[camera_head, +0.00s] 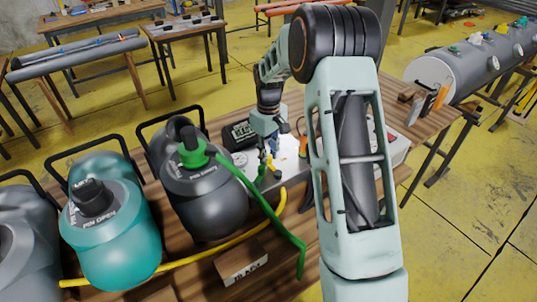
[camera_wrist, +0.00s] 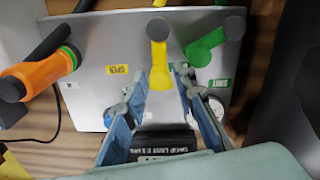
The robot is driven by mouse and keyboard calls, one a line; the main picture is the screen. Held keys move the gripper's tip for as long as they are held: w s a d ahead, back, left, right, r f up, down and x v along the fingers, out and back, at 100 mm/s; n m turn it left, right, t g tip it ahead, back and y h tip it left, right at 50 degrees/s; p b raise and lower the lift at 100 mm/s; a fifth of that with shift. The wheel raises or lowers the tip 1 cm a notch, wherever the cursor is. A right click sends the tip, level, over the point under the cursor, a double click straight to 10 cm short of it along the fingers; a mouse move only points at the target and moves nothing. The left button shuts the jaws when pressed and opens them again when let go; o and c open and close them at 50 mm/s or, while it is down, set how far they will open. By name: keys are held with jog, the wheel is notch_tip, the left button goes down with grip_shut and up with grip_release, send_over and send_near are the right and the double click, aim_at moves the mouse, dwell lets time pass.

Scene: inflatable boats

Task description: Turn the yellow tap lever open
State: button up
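The yellow tap lever (camera_wrist: 159,62) sticks out from a grey panel (camera_wrist: 90,100) in the wrist view, with a round grey cap at its top end. Its lower end is at the mouth of my gripper (camera_wrist: 161,72), between the two fingertips. The fingers are spread, with a small gap seeming to show on each side of the lever; I cannot tell whether either touches it. A yellow label (camera_wrist: 117,69), seemingly reading OPEN, is left of the lever. In the head view my gripper (camera_head: 268,168) points down at the panel, and the lever is too small to make out surely.
A green lever (camera_wrist: 207,43) is close on the right. An orange-handled tool (camera_wrist: 38,76) lies left. A black plate with white lettering (camera_wrist: 160,148) and gauges are below. A black canister (camera_head: 205,200), teal canister (camera_head: 110,240) and green hose (camera_head: 255,195) stand beside the panel.

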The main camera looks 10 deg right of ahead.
jog(key=shift+c, duration=0.2)
grip_shut()
jog(key=shift+d, duration=0.15)
jog(key=m, duration=0.1)
jog(key=d+m, duration=0.1)
jog(key=m, duration=0.1)
jog(key=shift+w+b, duration=0.15)
jog(key=shift+b, duration=0.2)
jog(key=d+m, duration=0.1)
jog(key=m, duration=0.1)
jog(key=shift+d+m, duration=0.2)
jog(key=shift+m, duration=0.1)
jog(key=m, duration=0.1)
jog(key=d+m, duration=0.1)
jog(key=m, duration=0.1)
jog(key=shift+d+m+b, duration=0.25)
jog(key=shift+m+b, duration=0.05)
jog(key=shift+b, duration=0.1)
jog(key=shift+s+d+m, duration=0.25)
jog(key=shift+d+m, duration=0.05)
jog(key=shift+m, duration=0.35)
jog(key=shift+s+d+m, duration=0.2)
jog(key=shift+d+m, duration=0.05)
jog(key=shift+m, duration=0.4)
